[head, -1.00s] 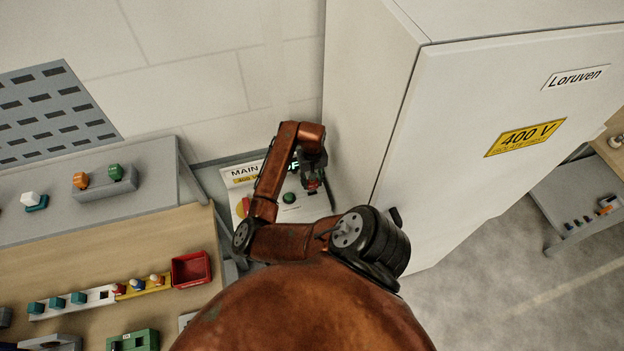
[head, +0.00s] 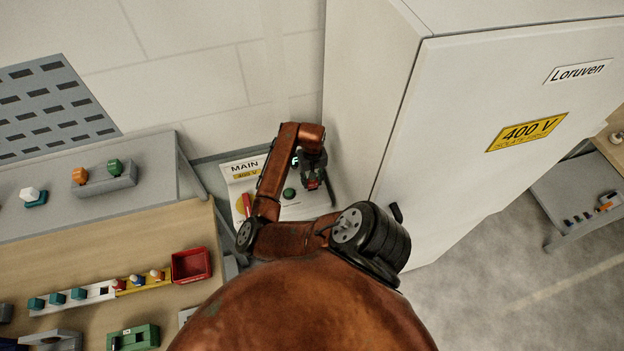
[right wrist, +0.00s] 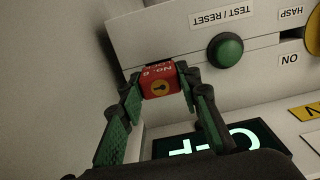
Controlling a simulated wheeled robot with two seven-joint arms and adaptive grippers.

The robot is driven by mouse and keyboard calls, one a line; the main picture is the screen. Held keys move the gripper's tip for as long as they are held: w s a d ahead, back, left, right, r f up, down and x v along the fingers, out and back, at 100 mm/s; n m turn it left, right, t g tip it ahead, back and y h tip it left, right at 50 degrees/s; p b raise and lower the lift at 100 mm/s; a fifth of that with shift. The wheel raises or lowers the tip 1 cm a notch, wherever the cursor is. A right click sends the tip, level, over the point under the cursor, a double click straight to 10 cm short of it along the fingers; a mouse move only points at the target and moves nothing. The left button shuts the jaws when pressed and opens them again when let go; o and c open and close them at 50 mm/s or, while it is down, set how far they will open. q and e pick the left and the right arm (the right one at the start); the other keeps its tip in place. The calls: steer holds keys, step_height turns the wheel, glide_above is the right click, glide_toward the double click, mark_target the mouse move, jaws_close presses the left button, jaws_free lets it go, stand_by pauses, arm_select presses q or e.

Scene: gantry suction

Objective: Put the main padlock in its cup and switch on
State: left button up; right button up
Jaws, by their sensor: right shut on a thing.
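My right gripper (head: 312,182) is over the front right of the MAIN panel (head: 322,203). In the right wrist view its fingers (right wrist: 160,85) are shut on a red padlock (right wrist: 160,84) with a yellow keyhole disc. The padlock's shackle is mostly hidden, and I cannot tell whether it touches the panel. The green TEST / RESET button (right wrist: 225,49) is just right of it. The red switch handle (head: 247,204) on a yellow disc is at the panel's left. A lit display (right wrist: 235,143), seemingly reading OFF, is partly hidden by the gripper. I cannot make out the padlock's cup. My left gripper is out of view.
A tall white 400 V cabinet (head: 470,110) stands close right of the arm. On the left workbench are a red bin (head: 191,265), a strip of coloured pieces and a green block (head: 133,338). The wall is behind. Open floor lies at right.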

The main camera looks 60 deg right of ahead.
steer(key=shift+f, duration=0.85)
steer(key=o, duration=1.3)
step_height(320, 180, up, 12)
steer(key=shift+r, duration=0.1)
steer(key=shift+w, duration=0.1)
steer(key=shift+c, duration=0.5)
